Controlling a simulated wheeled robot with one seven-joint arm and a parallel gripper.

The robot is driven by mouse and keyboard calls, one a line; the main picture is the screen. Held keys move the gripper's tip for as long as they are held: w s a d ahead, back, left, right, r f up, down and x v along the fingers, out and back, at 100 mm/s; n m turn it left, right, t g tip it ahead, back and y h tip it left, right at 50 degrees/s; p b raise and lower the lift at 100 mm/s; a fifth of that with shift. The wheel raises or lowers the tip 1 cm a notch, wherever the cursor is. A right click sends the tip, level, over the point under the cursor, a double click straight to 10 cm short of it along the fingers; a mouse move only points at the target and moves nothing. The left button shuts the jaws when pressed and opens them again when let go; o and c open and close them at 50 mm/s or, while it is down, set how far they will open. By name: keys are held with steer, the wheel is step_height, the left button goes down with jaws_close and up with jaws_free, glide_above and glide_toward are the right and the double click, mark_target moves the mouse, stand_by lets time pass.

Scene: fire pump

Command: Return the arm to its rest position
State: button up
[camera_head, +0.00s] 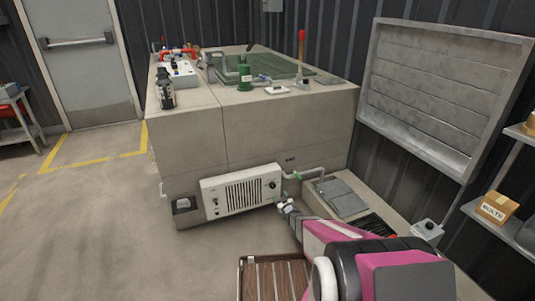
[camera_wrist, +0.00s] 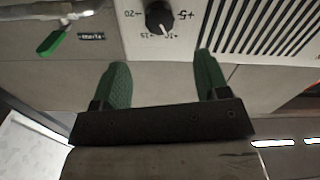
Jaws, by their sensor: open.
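My arm (camera_head: 335,235), pink and grey, reaches from the lower right toward the low front of the concrete block in the head view. Its far end is small there, close to the right end of the white grilled panel (camera_head: 240,191). In the wrist view my gripper (camera_wrist: 163,78) has its two green-padded fingers apart, with nothing between them. Beyond the fingertips is the panel (camera_wrist: 218,30) with a black dial knob (camera_wrist: 159,17). The fingers look apart from the knob; the exact gap cannot be told.
A pipe with a green-handled valve (camera_wrist: 54,40) runs beside the panel. The concrete block (camera_head: 290,125) carries a green pump (camera_head: 244,75) and a red-topped lever (camera_head: 301,50). A wooden pallet (camera_head: 270,277) lies low near my arm. Shelves (camera_head: 490,215) stand at right.

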steer(key=s+d+r+m+g+h, duration=0.2)
steer(key=s+r+g+h, duration=0.15)
steer(key=r, duration=0.35)
steer(key=s+d+r+m+g+h, duration=0.25)
steer(key=s+r, duration=0.25)
steer(key=r, duration=0.3)
steer(key=s+a+r+g, duration=0.1)
steer(key=s+r+g, duration=0.4)
steer(key=s, duration=0.8)
steer(key=s+a+r+m+g, duration=0.1)
steer(key=s+r+g, duration=0.5)
steer(key=s+r, duration=0.4)
steer(key=s, duration=0.4)
steer(key=shift+a+r, duration=0.15)
steer(key=shift+a, duration=0.05)
steer(key=shift+m, duration=0.25)
